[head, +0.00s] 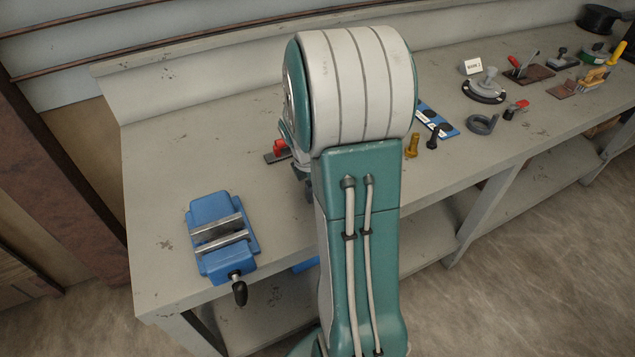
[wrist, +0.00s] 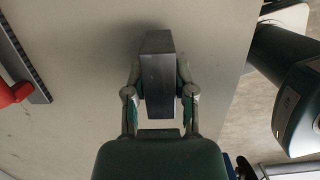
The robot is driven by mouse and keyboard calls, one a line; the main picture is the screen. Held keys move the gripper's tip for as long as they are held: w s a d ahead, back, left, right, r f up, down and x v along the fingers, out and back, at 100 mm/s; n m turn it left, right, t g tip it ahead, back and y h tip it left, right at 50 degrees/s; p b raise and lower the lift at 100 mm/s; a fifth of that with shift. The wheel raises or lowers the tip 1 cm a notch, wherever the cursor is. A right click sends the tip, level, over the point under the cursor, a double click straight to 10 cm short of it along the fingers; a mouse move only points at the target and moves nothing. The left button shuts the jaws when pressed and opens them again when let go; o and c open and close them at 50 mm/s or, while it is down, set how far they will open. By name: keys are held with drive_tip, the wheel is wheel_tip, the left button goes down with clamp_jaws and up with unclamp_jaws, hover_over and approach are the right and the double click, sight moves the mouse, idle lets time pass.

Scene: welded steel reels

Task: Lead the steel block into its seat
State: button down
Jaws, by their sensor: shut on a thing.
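The steel block (wrist: 158,62) is a dark grey rectangular bar in the wrist view. My gripper (wrist: 159,82) is shut on it, one finger on each side, and the block's far end sticks out past the fingertips. The bench top shows beneath it; I cannot tell how high the block is above it. In the head view my arm hides the gripper and the block. A blue vise (head: 220,237) with two pale jaw bars and a gap between them stands at the left end of the bench, apart from my arm. Its black handle points to the front edge.
A red-handled tool on a dark strip (head: 276,152) lies beside my arm; a red part and dark strip show in the wrist view (wrist: 36,80). Yellow and black bolts (head: 412,146), a grey ring (head: 482,123) and several tools stand to the right. Bench around the vise is clear.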

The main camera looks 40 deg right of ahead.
drive_tip(key=shift+x, duration=0.85)
drive_tip(key=shift+a, duration=0.15)
drive_tip(key=c, duration=0.6)
unclamp_jaws()
drive_tip(key=shift+v, duration=1.8)
drive_tip(key=shift+f, duration=0.1)
drive_tip(key=o, duration=0.6)
drive_tip(key=shift+c, duration=0.2)
drive_tip(key=shift+o, duration=0.2)
